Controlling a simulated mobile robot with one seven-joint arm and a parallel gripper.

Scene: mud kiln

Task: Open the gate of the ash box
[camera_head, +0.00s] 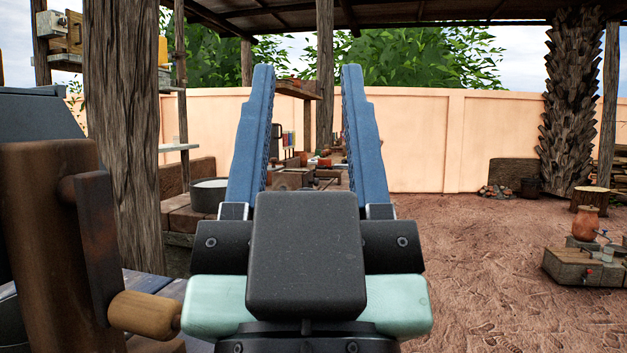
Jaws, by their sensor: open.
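My gripper (307,85) fills the middle of the head view, with its two blue fingers pointing up and away. The fingers stand wide apart with nothing between them. I cannot pick out the ash box or its gate for sure. Several small boxes and blocks show in the distance between the fingers, too small to tell apart. The gripper's body hides what lies behind and below it.
A wooden crank with a handle (144,314) stands close at the lower left, next to my gripper's body. A wooden post (124,130) rises behind it. A metal pot (208,194) sits beyond. Bare ground (480,270) lies open at right, before a low stand (578,268).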

